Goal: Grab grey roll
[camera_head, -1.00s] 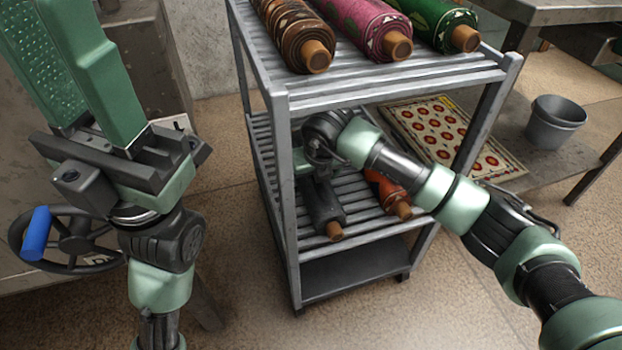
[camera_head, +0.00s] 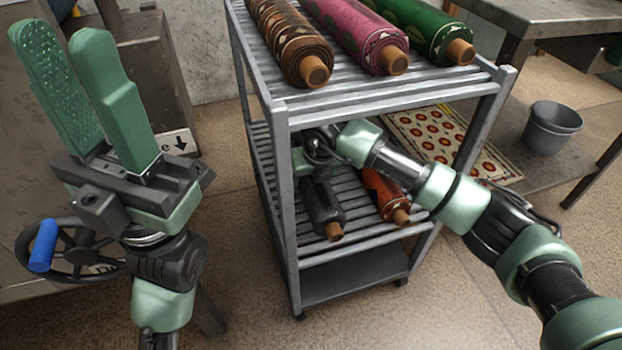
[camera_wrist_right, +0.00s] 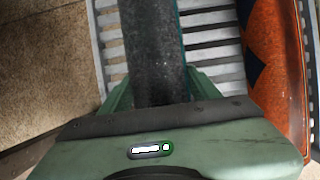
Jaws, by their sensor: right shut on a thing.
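The grey roll (camera_head: 323,207), dark with a brown wooden end, lies on the middle shelf of the metal rack, left of an orange roll. In the right wrist view the grey roll (camera_wrist_right: 153,50) runs between the green fingers of my right gripper (camera_wrist_right: 155,92), which is shut on it. In the head view my right gripper (camera_head: 304,166) reaches into the rack above the roll, its fingers partly hidden by the rack post. My left gripper (camera_head: 58,42) is open and empty, raised at the left, away from the rack.
The orange roll (camera_head: 382,192) lies close beside the grey one. The rack (camera_head: 400,95) has posts and a top shelf around my right arm; brown, pink and green rolls lie on top. A grey bucket (camera_head: 553,128) and patterned rug (camera_head: 445,140) are at right.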

